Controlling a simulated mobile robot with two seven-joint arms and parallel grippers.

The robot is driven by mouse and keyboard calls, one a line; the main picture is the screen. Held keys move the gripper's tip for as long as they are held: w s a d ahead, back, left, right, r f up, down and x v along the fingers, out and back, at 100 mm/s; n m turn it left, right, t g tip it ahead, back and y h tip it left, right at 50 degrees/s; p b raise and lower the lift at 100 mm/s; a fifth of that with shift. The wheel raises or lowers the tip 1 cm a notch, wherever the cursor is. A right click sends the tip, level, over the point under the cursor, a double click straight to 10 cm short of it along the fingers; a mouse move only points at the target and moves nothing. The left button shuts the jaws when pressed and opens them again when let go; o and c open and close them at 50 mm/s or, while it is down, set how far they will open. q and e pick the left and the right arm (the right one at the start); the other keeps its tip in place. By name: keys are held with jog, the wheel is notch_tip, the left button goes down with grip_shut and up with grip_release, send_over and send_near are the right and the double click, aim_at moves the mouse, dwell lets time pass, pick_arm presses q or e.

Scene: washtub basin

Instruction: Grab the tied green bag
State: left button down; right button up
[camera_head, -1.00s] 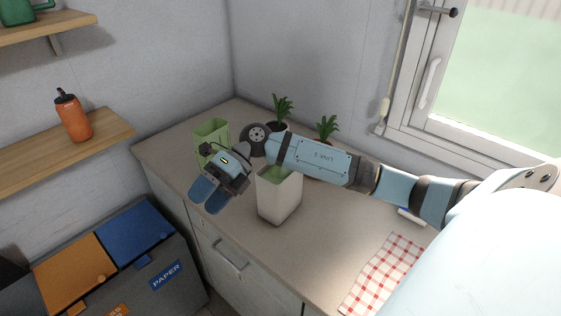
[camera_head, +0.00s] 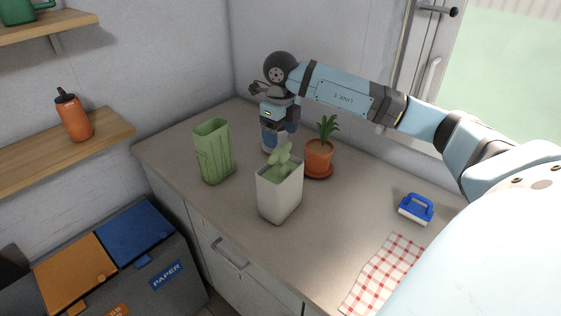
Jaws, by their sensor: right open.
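The tied green bag (camera_head: 282,162) sits in a white bin (camera_head: 279,197) on the counter. Its pale green knotted top sticks up above the rim, and the rest is hidden inside the bin. My right gripper (camera_head: 279,138) is open and points down just behind the knot in the picture. Its blue fingers are partly hidden by the bag's top. I cannot tell whether they touch the bag. My left gripper is not in view.
A green bin (camera_head: 212,153) stands left of the white bin. A potted plant (camera_head: 319,158) stands close by on the right. The counter front is clear.

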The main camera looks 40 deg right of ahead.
aim_at(280, 151)
jog(key=shift+f, duration=0.75)
notch_tip(280, 151, down, 4)
jog(key=shift+f+p, duration=0.15)
jog(key=shift+p, duration=0.75)
jog(key=shift+f, duration=0.5)
grip_shut()
jog(key=shift+w+r, duration=0.1)
